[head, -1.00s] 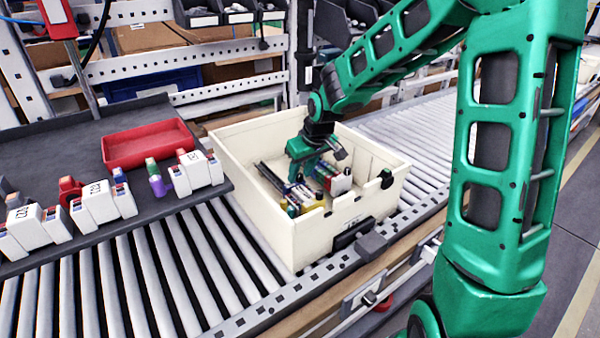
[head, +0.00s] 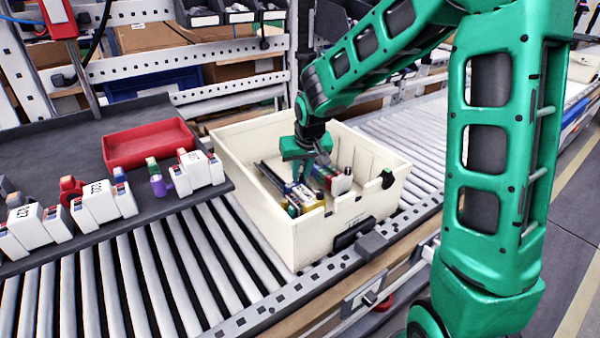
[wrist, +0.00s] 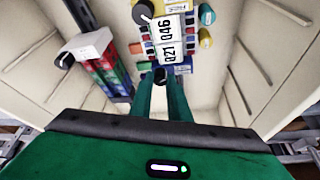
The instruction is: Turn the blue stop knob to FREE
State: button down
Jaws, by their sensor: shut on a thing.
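The cream bin (head: 312,240) stands on the roller conveyor, holding several small coloured units. My gripper (head: 302,174) reaches down into it. In the wrist view my gripper (wrist: 160,84) has two green fingers close together. They are shut on a small dark knob (wrist: 159,74) at the near end of a blue unit (wrist: 183,69). The fingers hide part of it, and its blue colour and any FREE mark cannot be read. White labels (wrist: 168,40) reading about "a21" and "a46" lie just beyond.
A white-topped unit with a black knob (wrist: 65,60) stands on a dark rail at left in the wrist view. A yellow unit (head: 317,213) is near the bin's front wall. A red tray (head: 148,146) and several white units sit on the grey shelf at left.

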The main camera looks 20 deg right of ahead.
jog(key=m, duration=0.2)
jog(key=m+h, duration=0.1)
jog(key=shift+a+m, duration=0.2)
jog(key=shift+m, duration=0.2)
jog(key=m, duration=0.1)
jog(key=m+g+h, duration=0.1)
jog(key=m, duration=0.1)
jog(key=shift+w+a+m+h, duration=0.15)
jog(key=shift+m+h, duration=0.15)
jog(key=m+g+h, duration=0.1)
jog(key=m, duration=0.2)
jog(key=shift+w, duration=0.1)
jog(key=shift+m+g, duration=0.6)
jog(key=shift+m, duration=1.2)
jog(key=c, duration=1.7)
grip_release()
jog(key=shift+o, duration=0.2)
